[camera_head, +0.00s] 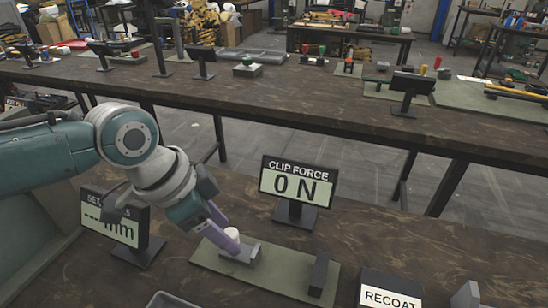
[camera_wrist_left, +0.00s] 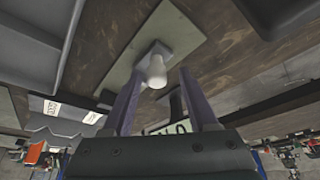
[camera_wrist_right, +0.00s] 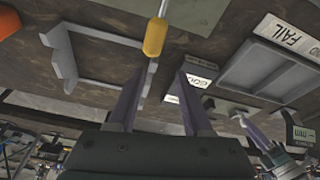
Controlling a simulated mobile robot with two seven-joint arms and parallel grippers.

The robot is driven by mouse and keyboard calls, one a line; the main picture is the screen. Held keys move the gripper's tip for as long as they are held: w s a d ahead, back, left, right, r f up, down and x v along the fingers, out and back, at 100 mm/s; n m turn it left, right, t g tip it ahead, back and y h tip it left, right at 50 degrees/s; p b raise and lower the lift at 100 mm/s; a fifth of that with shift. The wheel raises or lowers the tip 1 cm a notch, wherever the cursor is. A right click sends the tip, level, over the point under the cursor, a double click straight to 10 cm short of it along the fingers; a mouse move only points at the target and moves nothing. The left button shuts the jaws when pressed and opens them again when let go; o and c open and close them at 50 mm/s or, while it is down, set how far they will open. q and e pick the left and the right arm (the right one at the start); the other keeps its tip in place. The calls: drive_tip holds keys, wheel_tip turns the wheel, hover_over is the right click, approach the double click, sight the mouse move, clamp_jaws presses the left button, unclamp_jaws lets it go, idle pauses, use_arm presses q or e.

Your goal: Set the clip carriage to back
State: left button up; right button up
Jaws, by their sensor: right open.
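The clip carriage (camera_head: 241,254) looks like a grey block with a white knob (camera_head: 232,234), on a green plate (camera_head: 275,281). A dark upright block (camera_head: 319,275) stands at the plate's right end. My left gripper (camera_head: 227,238) is at the knob, its purple fingers partly hiding it. In the left wrist view the fingers (camera_wrist_left: 160,80) are apart, with the white knob (camera_wrist_left: 154,72) between or just beyond the tips; contact cannot be told. My right gripper (camera_wrist_right: 160,76) is open and empty, seen only in its wrist view.
A display (camera_head: 296,188) reading "CLIP FORCE 0 N" stands behind the plate. Another display (camera_head: 122,228) showing "--- mm" is at left. A "RECOAT" sign (camera_head: 390,296) is at front right. A yellow-handled tool (camera_wrist_right: 155,36) is just beyond my right fingers, near a grey tray (camera_wrist_right: 272,76).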

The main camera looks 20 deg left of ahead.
use_arm(q)
drive_tip(key=shift+s+r, duration=0.1)
drive_tip(key=shift+r, duration=0.2)
drive_tip(key=p+v, duration=0.2)
drive_tip(key=v, duration=0.7)
drive_tip(key=shift+s+r, duration=0.1)
drive_tip(key=shift+r, duration=0.05)
